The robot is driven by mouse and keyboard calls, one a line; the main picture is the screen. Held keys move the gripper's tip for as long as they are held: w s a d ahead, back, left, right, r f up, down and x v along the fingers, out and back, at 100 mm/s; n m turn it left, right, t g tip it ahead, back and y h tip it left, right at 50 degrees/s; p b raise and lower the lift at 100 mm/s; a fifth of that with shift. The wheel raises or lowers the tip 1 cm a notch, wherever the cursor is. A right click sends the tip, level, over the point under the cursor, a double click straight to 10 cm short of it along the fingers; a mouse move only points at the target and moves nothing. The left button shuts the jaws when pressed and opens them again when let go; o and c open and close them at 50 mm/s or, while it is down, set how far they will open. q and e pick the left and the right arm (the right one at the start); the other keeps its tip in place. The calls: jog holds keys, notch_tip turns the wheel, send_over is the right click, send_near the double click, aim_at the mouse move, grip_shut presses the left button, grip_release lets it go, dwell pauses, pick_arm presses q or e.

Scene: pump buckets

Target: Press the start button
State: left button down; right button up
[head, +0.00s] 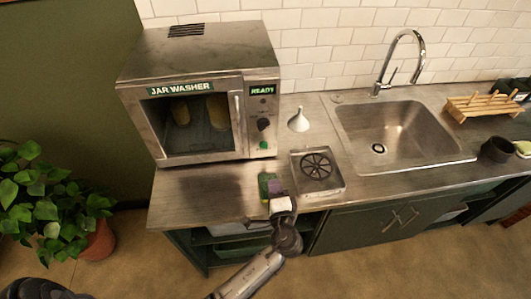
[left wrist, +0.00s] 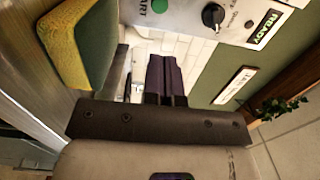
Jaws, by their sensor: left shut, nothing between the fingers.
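The jar washer (head: 190,165) stands on the left end of the steel counter, its glass door closed and its display (head: 262,90) reading READY. The green start button (head: 264,145) is low on its right-hand panel, below a dark knob (head: 263,125). In the left wrist view the start button (left wrist: 159,6) is at the top edge, beyond the fingertips and apart from them. My left gripper (head: 275,187) is shut and empty over the counter's front edge, in front of and below the button. It also shows in the left wrist view (left wrist: 165,60). My right gripper is not in view.
A green and yellow sponge (left wrist: 88,40) is close beside my left fingers. A drain grate tray (head: 335,190) and a white funnel (head: 298,120) are right of the washer. Yellowish jars (head: 217,110) are inside it. The sink (head: 400,135) is further right; a plant (head: 50,205) stands left.

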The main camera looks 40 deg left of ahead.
aim_at(264, 146)
pick_arm(q)
jog(key=p+x, duration=0.2)
jog(key=x, duration=1)
jog(key=shift+a+r, duration=0.1)
jog(key=shift+x, duration=0.9)
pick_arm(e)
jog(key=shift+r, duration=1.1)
